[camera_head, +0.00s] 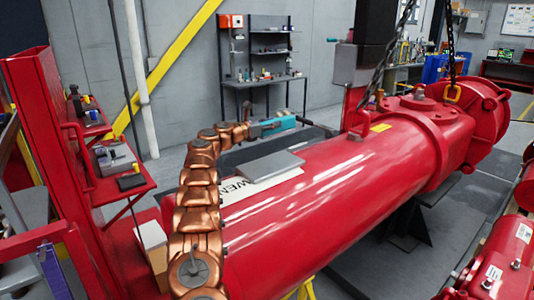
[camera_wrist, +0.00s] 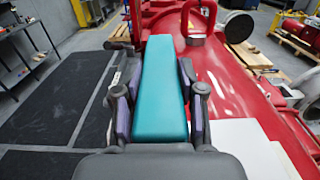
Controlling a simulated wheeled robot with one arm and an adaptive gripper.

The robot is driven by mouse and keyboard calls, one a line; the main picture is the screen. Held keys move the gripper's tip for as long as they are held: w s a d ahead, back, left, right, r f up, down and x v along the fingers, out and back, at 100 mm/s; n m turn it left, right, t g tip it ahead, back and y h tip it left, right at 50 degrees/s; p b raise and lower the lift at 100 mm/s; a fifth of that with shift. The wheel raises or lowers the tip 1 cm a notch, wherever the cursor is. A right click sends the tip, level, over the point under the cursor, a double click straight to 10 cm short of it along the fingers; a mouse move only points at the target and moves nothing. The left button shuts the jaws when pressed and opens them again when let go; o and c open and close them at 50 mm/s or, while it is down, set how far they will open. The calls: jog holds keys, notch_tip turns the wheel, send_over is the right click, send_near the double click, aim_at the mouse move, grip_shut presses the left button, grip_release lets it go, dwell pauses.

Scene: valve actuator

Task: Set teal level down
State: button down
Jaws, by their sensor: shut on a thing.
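The teal level (camera_wrist: 160,90) is a long flat bar between the two fingers of my gripper (camera_wrist: 158,105) in the wrist view, pointing away from the camera. In the head view the teal level (camera_head: 272,126) shows at the end of my copper-coloured arm, beyond the red cylinder. My gripper (camera_head: 254,131) is shut on it there. The level appears held up beside the cylinder; its exact height above what lies below cannot be told.
The large red cylinder (camera_head: 340,180) carries a grey plate (camera_head: 263,166) on its top. A red shelf rack (camera_head: 125,180) with small items stands at left. A dark workbench (camera_head: 268,80) stands at the back wall. Chains (camera_head: 450,45) hang at the right.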

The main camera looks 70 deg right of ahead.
jog(key=shift+a+f, duration=0.35)
jog(key=shift+a, duration=0.35)
jog(key=shift+s+a+r, duration=0.1)
jog(key=shift+s+a, duration=0.15)
jog(key=shift+a, duration=0.25)
jog(key=a, duration=0.1)
jog(key=a+f+b, duration=0.1)
jog(key=s+a+b, duration=0.1)
jog(key=a, duration=0.1)
jog(key=shift+f, duration=0.2)
jog(key=a+b, duration=0.1)
jog(key=b, duration=0.1)
jog(key=a+b, duration=0.1)
jog(key=b, duration=0.1)
jog(key=shift+s+a, duration=0.2)
jog(key=shift+s, duration=0.2)
jog(key=shift+s+a+f+b, duration=0.1)
jog(key=shift+s+a+b, duration=0.1)
jog(key=shift+a+b, duration=0.6)
jog(key=shift+s+a+b, duration=0.25)
jog(key=shift+a+b, duration=0.25)
jog(key=shift+a, duration=0.4)
jog(key=shift+s+a+b, duration=0.2)
jog(key=shift+a+b, duration=0.3)
jog(key=shift+a, duration=0.35)
notch_tip(320, 180, down, 3)
jog(key=shift+p, duration=0.55)
jog(key=shift+f, duration=0.2)
jog(key=shift+f, duration=0.15)
